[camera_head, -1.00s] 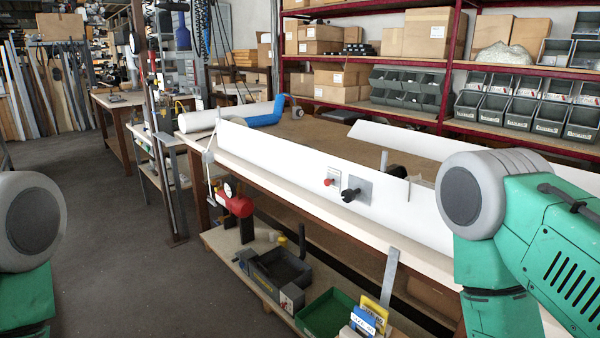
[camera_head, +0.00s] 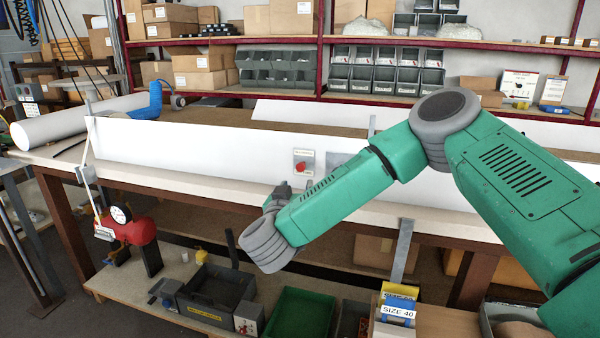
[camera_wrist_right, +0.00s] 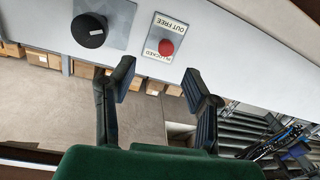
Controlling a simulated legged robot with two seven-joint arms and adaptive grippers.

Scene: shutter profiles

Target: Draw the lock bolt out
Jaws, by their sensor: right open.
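The lock bolt's black round knob (camera_wrist_right: 90,30) sits on a grey plate (camera_wrist_right: 122,18) fixed to the white panel in the right wrist view. In the head view my right arm hides the knob; only part of the grey plate (camera_head: 335,159) shows. A small sign (camera_wrist_right: 153,52) with a red button (camera_wrist_right: 166,47) is beside the plate; the sign (camera_head: 303,162) also shows in the head view. My right gripper (camera_wrist_right: 157,79) is open and empty, its fingers apart from the knob, which lies up and left of them in the wrist view. My left gripper is out of view.
The long white panel (camera_head: 200,145) stands along the bench's front edge. A white roll (camera_head: 75,118) lies at the left. Below, a shelf carries a green tray (camera_head: 302,318), a dark bin (camera_head: 215,290) and a red tool (camera_head: 128,228). A grey upright strip (camera_head: 402,250) stands near my right arm.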

